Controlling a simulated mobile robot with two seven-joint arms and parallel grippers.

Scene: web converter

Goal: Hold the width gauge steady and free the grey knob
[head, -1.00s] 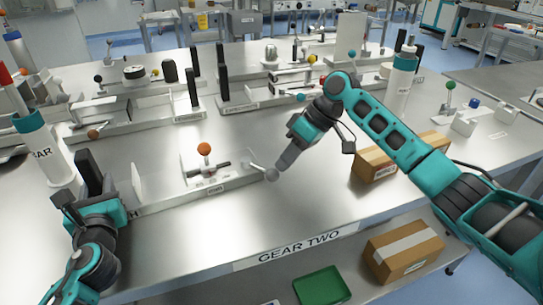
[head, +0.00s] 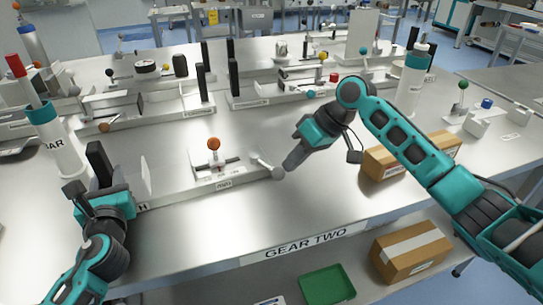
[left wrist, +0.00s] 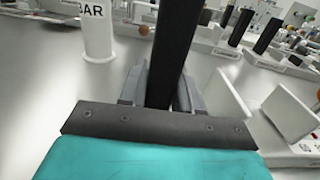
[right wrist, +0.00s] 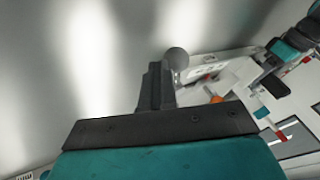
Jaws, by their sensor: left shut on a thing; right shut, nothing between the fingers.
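The width gauge (head: 185,192) is the front fixture: a low metal bar with a black upright handle, an orange ball and a lever ending in the grey knob (head: 278,173). Its front label is partly hidden by my left arm. My left gripper (head: 97,190) is shut on the black upright handle (head: 98,163); the handle stands between its fingers in the left wrist view (left wrist: 172,50). My right gripper (head: 289,166) is shut and empty, its tips close beside the grey knob. In the right wrist view the knob (right wrist: 177,58) is just right of the fingertips; contact is unclear.
A white cylinder with a teal collar (head: 62,145) stands left of my left gripper. A cardboard box (head: 385,165) lies on the bench right of my right gripper. Other fixtures (head: 150,100) line the back. The bench's front middle is clear.

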